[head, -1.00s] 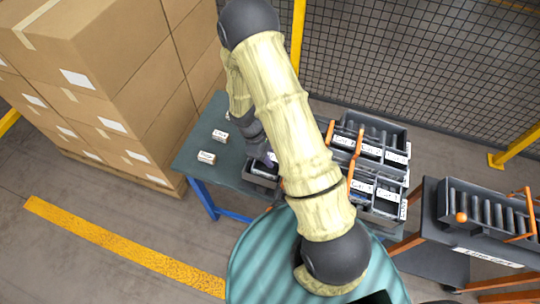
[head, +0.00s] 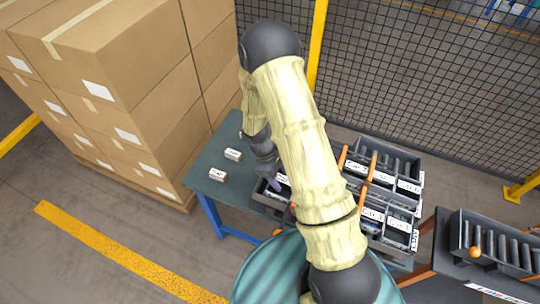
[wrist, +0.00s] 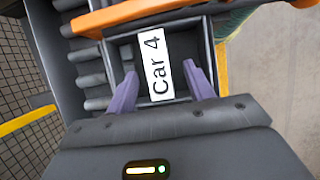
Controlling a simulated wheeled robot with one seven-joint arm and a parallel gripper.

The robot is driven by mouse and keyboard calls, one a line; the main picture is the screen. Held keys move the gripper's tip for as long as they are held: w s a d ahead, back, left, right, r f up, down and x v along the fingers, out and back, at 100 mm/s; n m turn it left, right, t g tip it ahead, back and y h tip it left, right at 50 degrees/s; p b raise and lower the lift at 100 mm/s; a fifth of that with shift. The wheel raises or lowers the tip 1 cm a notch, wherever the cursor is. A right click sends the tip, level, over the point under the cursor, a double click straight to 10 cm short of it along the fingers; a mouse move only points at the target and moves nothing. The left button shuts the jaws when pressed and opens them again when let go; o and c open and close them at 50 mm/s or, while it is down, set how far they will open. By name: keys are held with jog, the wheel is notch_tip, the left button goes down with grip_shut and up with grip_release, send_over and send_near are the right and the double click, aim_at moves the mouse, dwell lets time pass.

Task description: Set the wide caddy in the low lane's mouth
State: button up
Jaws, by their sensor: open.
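My gripper (wrist: 159,72) has two purple fingers, which stand apart in the wrist view, one on each side of a white label (wrist: 157,66) reading "Car 4". The label lies in a dark compartment; I cannot tell whether the fingers touch anything. An orange bar (wrist: 125,15) crosses just beyond the label. In the head view my gripper (head: 272,183) is over a small dark bin (head: 268,207) at the front of the green table (head: 232,195). Dark bins with white labels (head: 383,177) and orange bars stand right of my arm, which partly hides them. I cannot tell which is the wide caddy.
Two small white-labelled blocks (head: 218,175) lie on the table's left part. A dark roller rack (head: 500,240) with an orange ball (head: 475,252) stands at the right. Stacked cartons (head: 110,90) are at the left, with a mesh fence (head: 420,80) behind.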

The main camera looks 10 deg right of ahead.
jog(key=b+v, duration=0.1)
jog(key=v, duration=1.5)
jog(key=shift+r+b, duration=0.2)
jog(key=shift+b, duration=0.1)
